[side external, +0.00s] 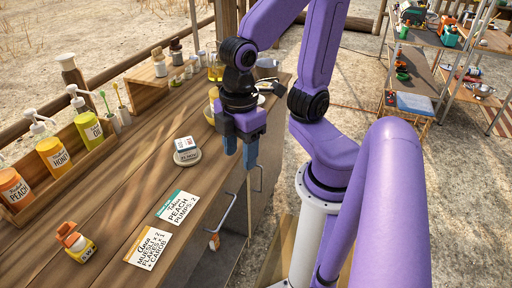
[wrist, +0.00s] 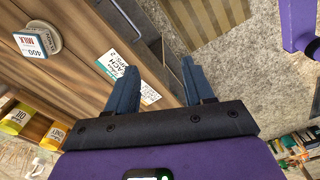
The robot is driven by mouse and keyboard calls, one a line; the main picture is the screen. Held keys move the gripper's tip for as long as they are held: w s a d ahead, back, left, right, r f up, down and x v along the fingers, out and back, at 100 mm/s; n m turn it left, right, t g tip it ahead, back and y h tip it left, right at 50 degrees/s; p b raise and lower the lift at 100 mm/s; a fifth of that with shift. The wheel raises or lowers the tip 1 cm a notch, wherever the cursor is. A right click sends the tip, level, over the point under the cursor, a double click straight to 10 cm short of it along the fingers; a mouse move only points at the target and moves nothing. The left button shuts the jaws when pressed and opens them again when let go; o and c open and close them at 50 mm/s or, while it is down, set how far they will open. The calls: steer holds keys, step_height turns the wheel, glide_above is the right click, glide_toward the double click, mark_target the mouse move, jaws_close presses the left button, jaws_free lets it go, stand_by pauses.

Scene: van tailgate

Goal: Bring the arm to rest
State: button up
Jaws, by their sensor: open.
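My gripper (side external: 242,150) hangs from the purple arm at the right edge of the wooden counter (side external: 120,180) in the side view. Its two blue fingers point down and are apart. Nothing is between them. In the wrist view my gripper (wrist: 158,90) is open, with the counter's edge and the ground beyond the fingers. A small round scale with a white and blue block (side external: 184,146) stands on the counter, left of my gripper and apart from it.
Two order cards (side external: 178,207) lie on the counter. A yellow and orange toy-like item (side external: 75,240) sits front left. Pump bottles (side external: 50,150) stand in a wooden rack at the left. Shelves with goods (side external: 440,70) stand at the back right. Much of the counter's middle is clear.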

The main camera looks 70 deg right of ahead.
steer(key=shift+s+d+f, duration=0.25)
steer(key=shift+s+d, duration=0.4)
steer(key=shift+s, duration=0.05)
steer(key=shift+s+d+f, duration=0.2)
steer(key=shift+s+d, duration=0.4)
steer(key=shift+s, duration=0.05)
stand_by(0.3)
